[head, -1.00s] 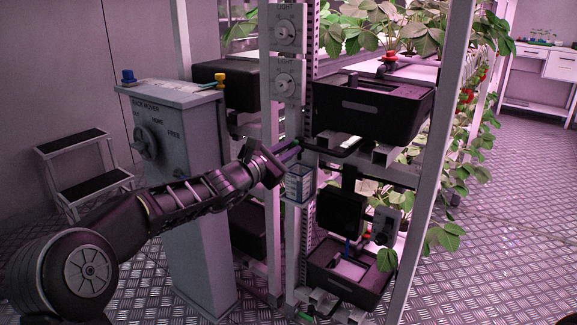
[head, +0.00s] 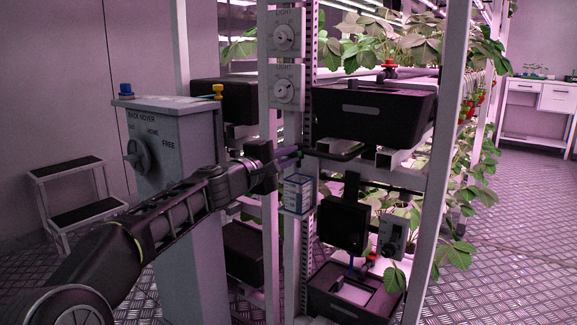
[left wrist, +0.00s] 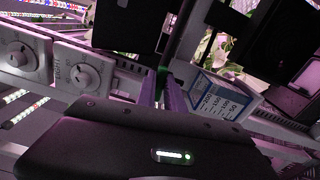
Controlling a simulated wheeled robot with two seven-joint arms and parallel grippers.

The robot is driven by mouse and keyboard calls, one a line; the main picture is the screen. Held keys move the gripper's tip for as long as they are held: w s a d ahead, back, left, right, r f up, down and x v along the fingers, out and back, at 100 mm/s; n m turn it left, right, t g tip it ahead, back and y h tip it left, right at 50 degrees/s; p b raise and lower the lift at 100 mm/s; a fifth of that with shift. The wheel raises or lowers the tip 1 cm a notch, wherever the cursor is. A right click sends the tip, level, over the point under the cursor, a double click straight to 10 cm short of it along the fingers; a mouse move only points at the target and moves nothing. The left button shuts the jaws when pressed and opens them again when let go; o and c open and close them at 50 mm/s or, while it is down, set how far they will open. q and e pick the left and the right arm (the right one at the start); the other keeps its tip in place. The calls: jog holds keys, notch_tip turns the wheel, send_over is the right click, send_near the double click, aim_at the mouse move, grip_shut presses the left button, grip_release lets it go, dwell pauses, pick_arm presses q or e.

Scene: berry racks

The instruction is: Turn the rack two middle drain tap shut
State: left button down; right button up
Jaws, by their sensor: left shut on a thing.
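The middle drain tap's small green handle (head: 301,153) shows at the front post of the rack, just below the upper black tank. It also shows as a green bit at the fingertips in the left wrist view (left wrist: 163,72). My left gripper (head: 288,159) reaches it from the left and is shut on it. In the left wrist view the two fingers (left wrist: 166,90) run close together up to the green part, which they mostly hide. The handle's exact angle cannot be told. My right gripper is not in view.
A clear measuring cup (head: 298,194) hangs just below the tap. A black tank (head: 375,112) stands above, and a black box (head: 343,225) hangs lower right. Light dials (head: 284,88) are on the post above. A grey rack mover pillar (head: 165,130) stands left, close to my arm.

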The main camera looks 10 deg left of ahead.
pick_arm(q)
jog(key=shift+f+m+b, duration=0.15)
jog(key=shift+m+b, duration=0.3)
jog(key=shift+m, duration=0.35)
jog(key=c, duration=1.4)
grip_release()
jog(key=shift+c, duration=0.2)
jog(key=v, duration=0.8)
